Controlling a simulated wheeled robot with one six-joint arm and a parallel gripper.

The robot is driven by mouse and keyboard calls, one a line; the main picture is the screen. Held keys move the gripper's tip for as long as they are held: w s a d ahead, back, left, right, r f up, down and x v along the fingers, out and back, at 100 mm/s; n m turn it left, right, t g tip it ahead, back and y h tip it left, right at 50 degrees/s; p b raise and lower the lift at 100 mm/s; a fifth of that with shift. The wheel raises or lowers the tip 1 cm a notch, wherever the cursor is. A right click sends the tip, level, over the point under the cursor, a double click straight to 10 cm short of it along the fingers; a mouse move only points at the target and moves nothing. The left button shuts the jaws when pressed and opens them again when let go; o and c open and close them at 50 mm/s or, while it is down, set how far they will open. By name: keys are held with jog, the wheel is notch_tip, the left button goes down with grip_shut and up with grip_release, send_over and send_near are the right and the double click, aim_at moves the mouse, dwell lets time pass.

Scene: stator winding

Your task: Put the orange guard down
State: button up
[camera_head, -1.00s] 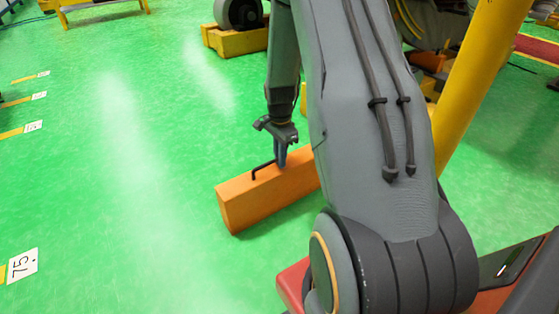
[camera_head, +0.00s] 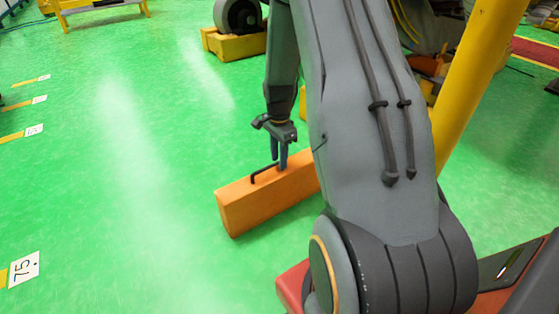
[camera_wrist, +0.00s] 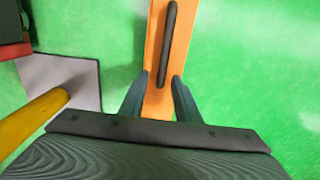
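The orange guard (camera_head: 250,203) is a long upright block with a black bar handle (camera_head: 262,173) on top. It appears to stand on the green floor, its right end hidden behind my arm. My gripper (camera_head: 279,163) points down at the handle in the head view, its two fingers spread apart. In the wrist view, my gripper (camera_wrist: 160,75) is open, with one finger on each side of the near end of the handle (camera_wrist: 168,42). The orange top of the guard (camera_wrist: 155,100) shows below and between the fingers. No contact with the handle is visible.
A yellow post (camera_head: 480,75) rises right of my arm; it also shows in the wrist view (camera_wrist: 30,120) by a grey plate (camera_wrist: 75,78). A yellow block with a dark roller (camera_head: 235,43) stands behind. The floor (camera_head: 120,180) to the left is clear.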

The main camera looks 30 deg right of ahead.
notch_tip(320, 180, up, 10)
jog(key=p, duration=0.4)
jog(key=shift+f, duration=0.1)
jog(key=s+a+r+n, duration=0.3)
jog(key=a+r+n, duration=0.15)
jog(key=a, duration=0.55)
jog(key=s+a+r+n, duration=0.35)
jog(key=a+r, duration=0.25)
jog(key=a, duration=0.3)
jog(key=s+a+r+n, duration=0.2)
jog(key=a+r+n, duration=0.25)
jog(key=a, duration=0.55)
jog(key=s+a+r+n, duration=0.2)
jog(key=s+a+n, duration=0.2)
jog(key=s, duration=0.4)
jog(key=s+a+r+n+y, duration=0.1)
jog(key=s+a+n, duration=0.3)
jog(key=s, duration=0.4)
jog(key=s+a+r+n, duration=0.3)
jog(key=s+n, duration=0.1)
jog(key=s, duration=0.4)
jog(key=shift+a+r+y, duration=0.25)
jog(key=shift+a+y, duration=0.05)
jog(key=shift+a, duration=0.1)
jog(key=shift+r+p, duration=0.7)
jog(key=shift+p, duration=0.15)
